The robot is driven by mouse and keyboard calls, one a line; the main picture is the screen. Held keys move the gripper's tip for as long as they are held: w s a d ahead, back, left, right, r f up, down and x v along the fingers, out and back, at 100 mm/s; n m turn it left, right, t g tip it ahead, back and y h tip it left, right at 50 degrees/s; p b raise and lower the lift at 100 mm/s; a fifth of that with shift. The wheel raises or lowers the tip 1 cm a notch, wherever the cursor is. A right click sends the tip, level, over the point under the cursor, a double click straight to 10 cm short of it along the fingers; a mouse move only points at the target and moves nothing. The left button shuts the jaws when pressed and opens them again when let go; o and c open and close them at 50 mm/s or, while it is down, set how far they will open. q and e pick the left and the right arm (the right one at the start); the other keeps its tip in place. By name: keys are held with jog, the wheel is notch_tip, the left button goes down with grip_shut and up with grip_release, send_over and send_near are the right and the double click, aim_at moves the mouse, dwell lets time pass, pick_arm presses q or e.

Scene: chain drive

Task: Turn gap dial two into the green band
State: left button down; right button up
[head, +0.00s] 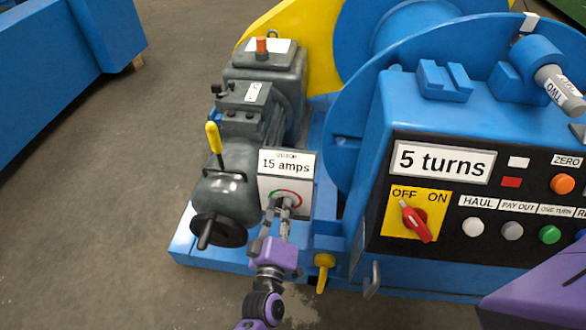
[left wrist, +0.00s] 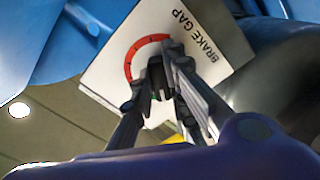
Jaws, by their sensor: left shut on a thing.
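The gap dial is on a white plate (head: 304,193) below the "15 amps" display, on the side of the grey machine. In the left wrist view the plate (left wrist: 207,62) reads "BRAKE GAP" and carries a red arc around a dark knob (left wrist: 157,78). A little green shows on the arc in the head view. My left gripper (head: 279,203) reaches up from below, its fingers shut on the knob; they also show in the left wrist view (left wrist: 162,75). The fingers cover much of the dial, so I cannot tell where its pointer stands. My right gripper is out of view.
A black handwheel (head: 218,230) and a yellow-tipped lever (head: 213,138) stand left of the dial. A yellow handle (head: 323,268) hangs close right of my gripper. The control panel (head: 460,258) with a red switch (head: 415,222) is further right. Open floor lies left.

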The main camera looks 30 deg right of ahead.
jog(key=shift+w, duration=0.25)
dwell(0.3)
pick_arm(q)
jog(key=c, duration=1.7)
grip_release()
jog(key=v, duration=0.7)
jog(key=shift+s+a, duration=0.2)
jog(key=shift+s, duration=0.05)
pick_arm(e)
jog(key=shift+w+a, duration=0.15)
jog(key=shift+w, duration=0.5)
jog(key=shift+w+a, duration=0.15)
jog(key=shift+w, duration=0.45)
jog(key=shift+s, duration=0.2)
